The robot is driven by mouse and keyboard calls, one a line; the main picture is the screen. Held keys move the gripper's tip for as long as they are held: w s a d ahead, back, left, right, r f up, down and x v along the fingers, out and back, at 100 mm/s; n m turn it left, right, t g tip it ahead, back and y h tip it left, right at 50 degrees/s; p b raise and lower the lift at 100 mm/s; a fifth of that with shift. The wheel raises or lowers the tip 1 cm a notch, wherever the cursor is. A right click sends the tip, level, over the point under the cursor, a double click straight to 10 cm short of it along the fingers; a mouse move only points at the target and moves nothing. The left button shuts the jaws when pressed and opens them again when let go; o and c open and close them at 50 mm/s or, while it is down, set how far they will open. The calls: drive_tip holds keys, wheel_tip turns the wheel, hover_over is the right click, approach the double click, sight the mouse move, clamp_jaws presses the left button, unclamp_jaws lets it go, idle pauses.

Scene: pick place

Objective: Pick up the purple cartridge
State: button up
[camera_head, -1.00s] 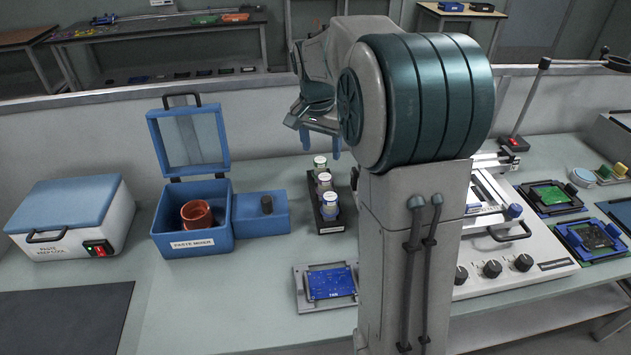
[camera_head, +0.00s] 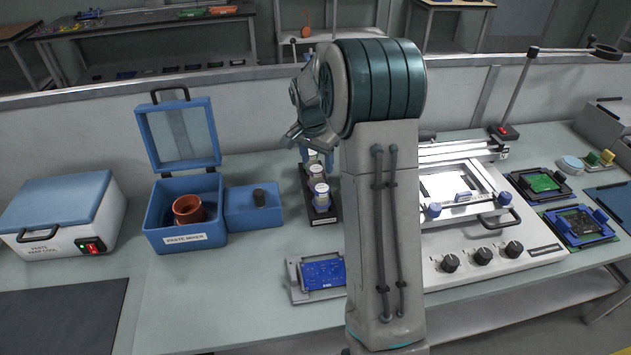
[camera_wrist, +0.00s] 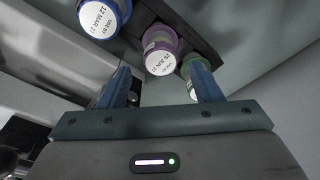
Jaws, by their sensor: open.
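The purple cartridge (camera_wrist: 160,48), with a white dated label on its end, is the middle of three in a dark rack (camera_wrist: 205,40). In the wrist view it shows between and beyond the two blue fingers of my gripper (camera_wrist: 159,68), which is open and holds nothing. A blue-rimmed cartridge (camera_wrist: 103,17) is to its left, and a green-rimmed one (camera_wrist: 193,87) is partly hidden behind the right finger. In the head view the rack (camera_head: 322,219) stands on the bench, with my gripper (camera_head: 314,150) at its back end, partly hiding the rear cartridge.
A blue paste mixer (camera_head: 185,240) with its lid up holds a reddish pot (camera_head: 187,209), left of the rack. A blue board (camera_head: 323,272) in a fixture is in front of the rack. A printer-like machine (camera_head: 480,250) stands to the right. Bare bench lies in front of the mixer.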

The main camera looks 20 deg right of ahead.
sight(316, 169)
wheel_tip(316, 169, down, 4)
drive_tip(key=shift+w+f, duration=0.1)
drive_tip(key=shift+f, duration=0.15)
drive_tip(key=c, duration=1.2)
drive_tip(key=shift+c, duration=0.2)
